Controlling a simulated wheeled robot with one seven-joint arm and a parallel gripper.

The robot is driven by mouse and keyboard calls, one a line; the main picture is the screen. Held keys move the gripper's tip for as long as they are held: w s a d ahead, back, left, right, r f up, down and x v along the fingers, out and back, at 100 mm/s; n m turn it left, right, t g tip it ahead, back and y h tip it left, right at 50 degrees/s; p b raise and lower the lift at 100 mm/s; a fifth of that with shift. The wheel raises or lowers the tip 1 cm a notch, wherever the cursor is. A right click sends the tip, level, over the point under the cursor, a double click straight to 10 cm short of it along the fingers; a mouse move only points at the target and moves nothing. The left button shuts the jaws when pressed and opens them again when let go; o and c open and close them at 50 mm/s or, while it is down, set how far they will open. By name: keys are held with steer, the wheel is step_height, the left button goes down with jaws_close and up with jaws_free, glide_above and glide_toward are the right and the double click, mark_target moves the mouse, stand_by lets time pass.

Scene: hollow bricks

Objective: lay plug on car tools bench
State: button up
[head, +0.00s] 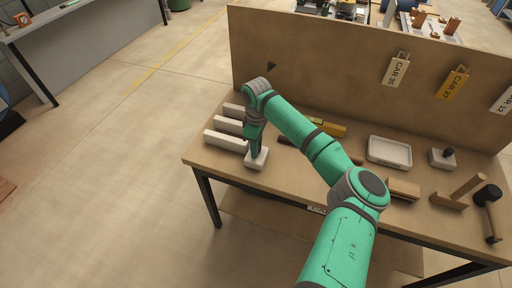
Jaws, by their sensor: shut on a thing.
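The bench (225,163) is a brown-topped workbench with dark legs and an upright back panel. My gripper (256,151) points down at the bench's left front part. It is shut, with its fingertips at the top of a small pale block (257,161). The block is at or just above the bench top; I cannot tell if it touches. Nothing that I can surely call a plug shows. A grey block with a dark knob (442,157) stands at the right.
Several pale bars (226,142) lie left of my gripper. A white tray (390,152), a wooden piece (459,192) and a dark-headed mallet (488,205) are to the right. My forearm hides part of the bench middle. Tags hang on the back panel (330,62). The floor at left is clear.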

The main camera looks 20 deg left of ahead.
steer(key=o, duration=1)
steer(key=shift+o, duration=0.2)
steer(key=shift+d, duration=0.15)
step_height(320, 180, up, 12)
